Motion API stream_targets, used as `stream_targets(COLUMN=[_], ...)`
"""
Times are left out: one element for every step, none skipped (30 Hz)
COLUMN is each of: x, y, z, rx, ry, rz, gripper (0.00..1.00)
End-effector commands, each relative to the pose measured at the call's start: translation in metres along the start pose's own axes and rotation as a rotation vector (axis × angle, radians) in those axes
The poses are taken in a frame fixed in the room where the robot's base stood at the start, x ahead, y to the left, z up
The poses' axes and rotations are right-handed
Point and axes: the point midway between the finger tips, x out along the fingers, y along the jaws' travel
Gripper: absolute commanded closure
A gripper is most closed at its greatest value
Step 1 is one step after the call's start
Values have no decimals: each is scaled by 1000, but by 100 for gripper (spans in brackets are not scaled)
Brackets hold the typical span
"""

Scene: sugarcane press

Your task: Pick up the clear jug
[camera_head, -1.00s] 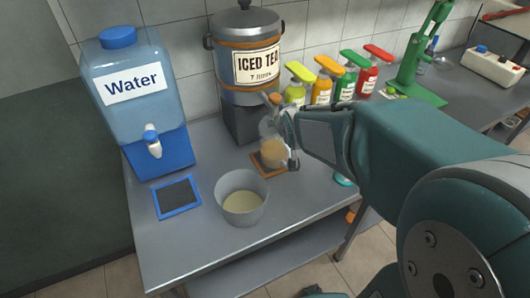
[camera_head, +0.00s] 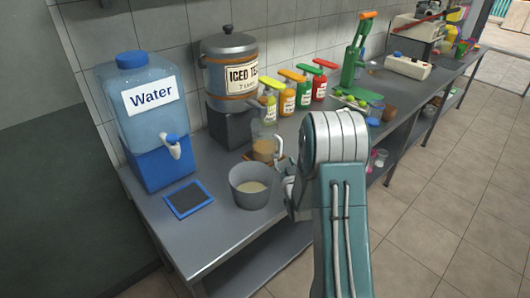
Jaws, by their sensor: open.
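The clear jug (camera_head: 263,147) stands upright on the counter below the tap of the iced tea dispenser (camera_head: 229,75). It has a light handle on its right side and brownish liquid in its lower part. My gripper (camera_head: 288,190) is just right of the grey pot, nearer to me than the jug and apart from it. My arm hides most of the gripper, but it is open, and I see nothing held in it.
A grey pot (camera_head: 250,197) with pale liquid stands in front of the jug. A water dispenser (camera_head: 146,115) and a blue-framed mat (camera_head: 189,200) are at left. Several pump bottles (camera_head: 303,93) and a green press (camera_head: 353,62) line the back right. The counter's front edge runs beside my arm.

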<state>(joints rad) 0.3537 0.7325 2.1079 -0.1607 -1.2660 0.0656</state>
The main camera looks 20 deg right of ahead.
Motion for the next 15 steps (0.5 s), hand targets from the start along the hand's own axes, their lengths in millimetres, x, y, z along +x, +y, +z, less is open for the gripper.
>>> stream_targets(x=[1, 2, 6, 9, 14, 20, 26, 31, 36, 41, 44, 48, 50, 52, 54], y=[3, 3, 3, 3, 2, 1, 0, -1, -3, -4, -4, -5, -6, -6, -6], z=[2, 2, 2, 2, 2, 2, 1, 1, 1, 1, 1, 0, 0, 0, 0], rx=[2, 2, 2, 2, 1, 0, -1, -3, -4, -5, -6, -6, -7, -8, -8], ry=[5, 7, 8, 9, 10, 10, 11, 11, 10, 11, 10, 10, 10, 10, 10], rz=[2, 2, 2, 1, 1, 1, 1, 1, 1, 1, 0, 0, 0, 0, 0], gripper=[39, 39, 39, 39, 39, 39, 39, 39, 39, 39, 39, 39, 39, 39, 39])
